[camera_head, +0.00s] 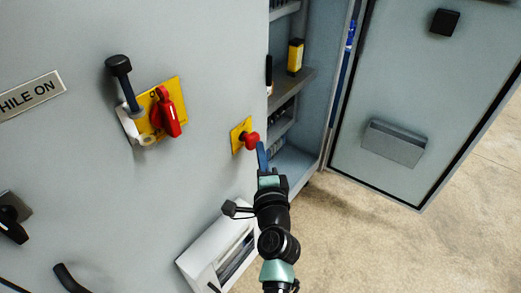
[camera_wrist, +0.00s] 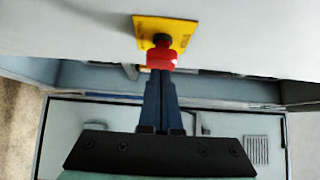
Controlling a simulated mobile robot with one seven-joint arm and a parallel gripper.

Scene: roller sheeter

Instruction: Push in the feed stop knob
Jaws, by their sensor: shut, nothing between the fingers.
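The feed stop knob (camera_head: 252,141) is a red round knob on a yellow square plate (camera_head: 236,136) on the grey machine wall. It also shows in the wrist view (camera_wrist: 161,57), standing out from its plate on a dark stem. My gripper (camera_head: 261,146) has dark blue fingers, shut together and empty. Its fingertips are right beside the knob in the head view. In the wrist view the fingertips (camera_wrist: 160,72) overlap the knob's lower edge. I cannot tell whether they touch it.
A red switch handle (camera_head: 167,112) on a larger yellow plate and a black-topped lever (camera_head: 120,70) stick out to the left. An open cabinet with shelves (camera_head: 290,90) and its open door (camera_head: 425,100) are to the right. A white box (camera_head: 215,245) sits low on the wall.

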